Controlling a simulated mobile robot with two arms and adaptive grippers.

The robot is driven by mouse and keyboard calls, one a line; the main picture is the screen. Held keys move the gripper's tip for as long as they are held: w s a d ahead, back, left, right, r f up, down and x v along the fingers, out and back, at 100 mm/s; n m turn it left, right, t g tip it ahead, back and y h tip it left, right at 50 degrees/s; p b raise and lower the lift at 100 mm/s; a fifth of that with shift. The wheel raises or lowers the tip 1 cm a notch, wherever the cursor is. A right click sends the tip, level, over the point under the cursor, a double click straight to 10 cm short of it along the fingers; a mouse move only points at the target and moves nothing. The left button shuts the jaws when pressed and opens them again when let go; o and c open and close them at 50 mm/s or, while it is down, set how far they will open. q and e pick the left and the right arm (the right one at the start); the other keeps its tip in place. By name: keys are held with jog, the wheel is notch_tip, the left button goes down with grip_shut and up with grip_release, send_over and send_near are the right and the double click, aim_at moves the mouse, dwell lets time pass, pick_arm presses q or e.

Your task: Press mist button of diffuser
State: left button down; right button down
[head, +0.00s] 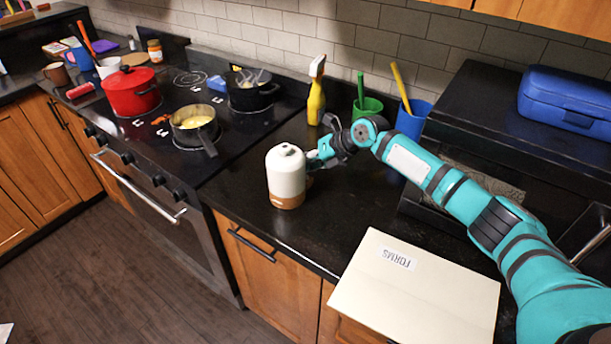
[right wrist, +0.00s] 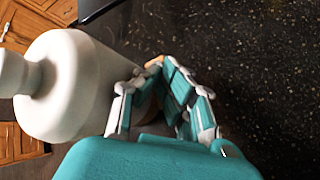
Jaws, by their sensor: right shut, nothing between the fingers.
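The diffuser (head: 287,172) is a white bottle-shaped body with a rounded cap and a tan base. It stands upright on the black counter right of the stove. A small pale mark shows on the front of its base; I cannot tell whether it is the mist button. My right gripper (head: 317,160) is just right of the diffuser, beside its body. In the right wrist view the white diffuser (right wrist: 75,85) fills the left side, and my right gripper (right wrist: 155,68) is shut and empty close beside it. Contact is unclear there. My left gripper is out of view.
A yellow spray bottle (head: 316,95), a green cup (head: 368,109) and a blue cup (head: 412,120) stand behind. A folder marked FORMS (head: 415,290) lies at the front right. The stove holds a red pot (head: 132,92) and a pan (head: 195,125). Counter in front of the folder's left side is clear.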

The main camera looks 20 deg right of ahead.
jog(key=shift+r, duration=0.1)
jog(key=shift+r+p, duration=1.2)
jog(key=shift+r, duration=1.75)
